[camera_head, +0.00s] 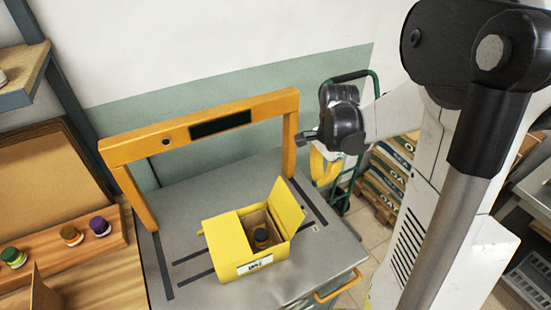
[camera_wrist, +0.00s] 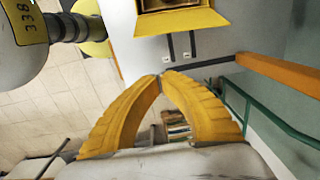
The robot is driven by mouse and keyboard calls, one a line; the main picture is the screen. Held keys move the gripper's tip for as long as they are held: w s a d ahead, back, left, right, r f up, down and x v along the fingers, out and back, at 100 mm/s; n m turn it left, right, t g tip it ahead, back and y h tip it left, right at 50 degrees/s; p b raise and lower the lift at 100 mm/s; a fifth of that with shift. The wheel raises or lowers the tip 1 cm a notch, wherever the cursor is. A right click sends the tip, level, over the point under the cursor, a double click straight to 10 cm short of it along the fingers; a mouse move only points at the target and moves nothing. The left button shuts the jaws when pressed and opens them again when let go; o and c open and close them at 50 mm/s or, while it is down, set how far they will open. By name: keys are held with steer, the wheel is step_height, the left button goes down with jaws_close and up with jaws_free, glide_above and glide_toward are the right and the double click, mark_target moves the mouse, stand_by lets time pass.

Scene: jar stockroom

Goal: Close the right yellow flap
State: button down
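A yellow box (camera_head: 229,245) stands on the grey table with its left flap (camera_head: 226,237) lying closed. Its right flap (camera_head: 286,207) stands open, tilted up and outward. A jar with a dark lid (camera_head: 261,236) sits inside, partly hidden by the box walls. My gripper (camera_head: 321,183) hangs to the right of the box, apart from the flap, with its yellow fingers pointing down. In the wrist view the fingertips (camera_wrist: 164,76) meet with nothing between them, and the open flap (camera_wrist: 180,22) shows beyond them at the top edge.
An orange frame (camera_head: 200,127) arches over the table (camera_head: 200,290) behind the box. A wooden rack at left holds jars with green (camera_head: 13,257), brown (camera_head: 71,235) and purple (camera_head: 99,226) lids. A green hand truck (camera_head: 376,85) stands behind my gripper. The table around the box is clear.

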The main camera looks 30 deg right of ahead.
step_height(320, 180, down, 11)
steer(key=b, duration=0.2)
steer(key=shift+m, duration=0.3)
steer(key=a+r, duration=0.2)
steer(key=a, duration=0.1)
steer(key=shift+a+r, duration=0.1)
steer(key=shift+a, duration=0.2)
